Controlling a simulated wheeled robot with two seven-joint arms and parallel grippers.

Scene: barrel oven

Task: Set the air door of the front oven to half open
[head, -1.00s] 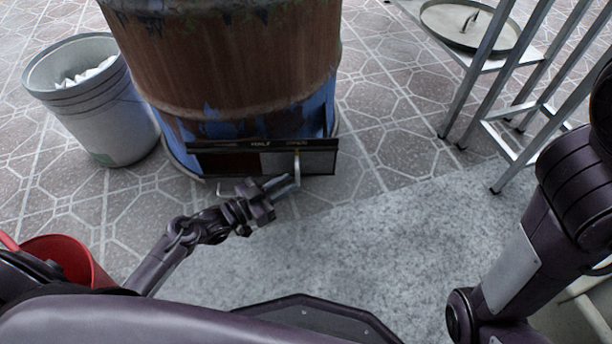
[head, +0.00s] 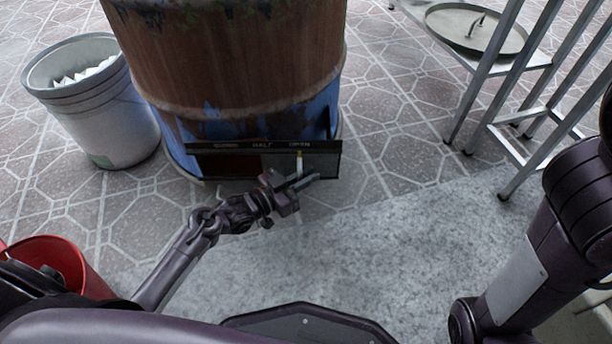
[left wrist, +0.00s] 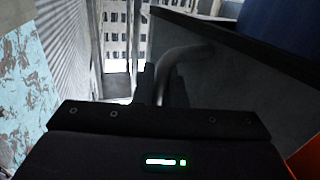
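The front oven is a rusty brown and blue barrel (head: 235,65). Low on it is the air door (head: 320,165), a grey sliding panel under a black strip (head: 225,146) lettered with HALF and OPEN. A dark red-brown area shows left of the panel. The door's upright handle (head: 299,163) stands under OPEN. My left gripper (head: 304,182) is at the handle, its fingers visibly parted. In the left wrist view the bent grey handle (left wrist: 185,54) runs down between the dark fingers (left wrist: 164,88); contact cannot be told. My right gripper is out of view.
A grey bin (head: 95,120) with white contents stands left of the barrel. A red bucket (head: 75,262) is at lower left. A metal rack (head: 500,120) with a round lid (head: 475,30) stands at right. The floor before the oven is clear.

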